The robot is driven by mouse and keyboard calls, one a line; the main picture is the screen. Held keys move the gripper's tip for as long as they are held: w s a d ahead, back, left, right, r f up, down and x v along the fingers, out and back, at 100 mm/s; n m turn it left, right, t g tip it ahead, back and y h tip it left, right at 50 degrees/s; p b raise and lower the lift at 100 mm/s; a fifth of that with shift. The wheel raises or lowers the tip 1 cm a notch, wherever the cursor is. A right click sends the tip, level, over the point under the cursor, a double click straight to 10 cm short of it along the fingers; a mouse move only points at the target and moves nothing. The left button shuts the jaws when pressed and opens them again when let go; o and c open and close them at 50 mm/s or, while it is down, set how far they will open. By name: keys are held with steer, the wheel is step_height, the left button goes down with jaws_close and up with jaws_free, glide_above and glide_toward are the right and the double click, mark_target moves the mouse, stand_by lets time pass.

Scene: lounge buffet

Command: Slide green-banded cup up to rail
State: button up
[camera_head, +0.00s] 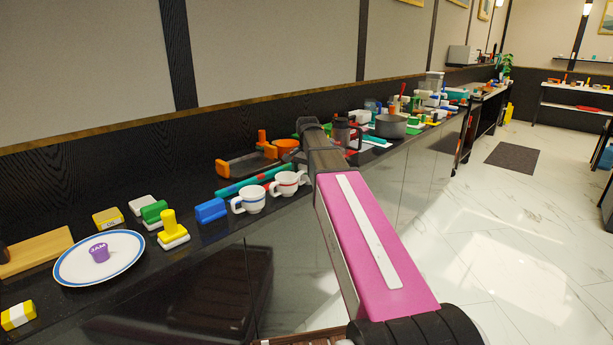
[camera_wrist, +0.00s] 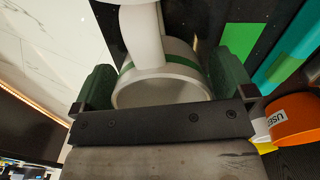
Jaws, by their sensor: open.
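The green-banded cup (camera_wrist: 160,91) shows large in the wrist view, its mouth toward the camera and its white handle pointing to the top of the picture. My gripper (camera_wrist: 168,72) is open, with one dark green finger on each side of the cup. I cannot tell whether either finger touches it. The rail (camera_head: 252,181), a teal strip with coloured segments, lies behind the cups on the counter. A teal and green strip (camera_wrist: 285,58), likely the rail, is right of the cup in the wrist view. In the head view my arm hides the green-banded cup.
A blue-banded cup (camera_head: 248,200) and a red-banded cup (camera_head: 286,184) stand in front of the rail, left of my arm. An orange container (camera_wrist: 293,117) marked "USE..." is near the right finger. A plate (camera_head: 75,270) holds a jam pot (camera_head: 99,253).

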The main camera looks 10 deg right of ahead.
steer(key=c, duration=0.8)
steer(key=shift+w+a, duration=0.1)
steer(key=shift+w, duration=0.1)
steer(key=shift+w+a, duration=0.7)
steer(key=shift+w, duration=0.3)
steer(key=shift+w+a, duration=0.7)
steer(key=shift+w, duration=0.25)
steer(key=shift+w+a, duration=0.7)
steer(key=shift+w, duration=0.3)
steer(key=shift+w, duration=0.1)
steer(key=o, duration=0.8)
steer(key=shift+w+a, duration=0.1)
steer(key=shift+r, duration=0.1)
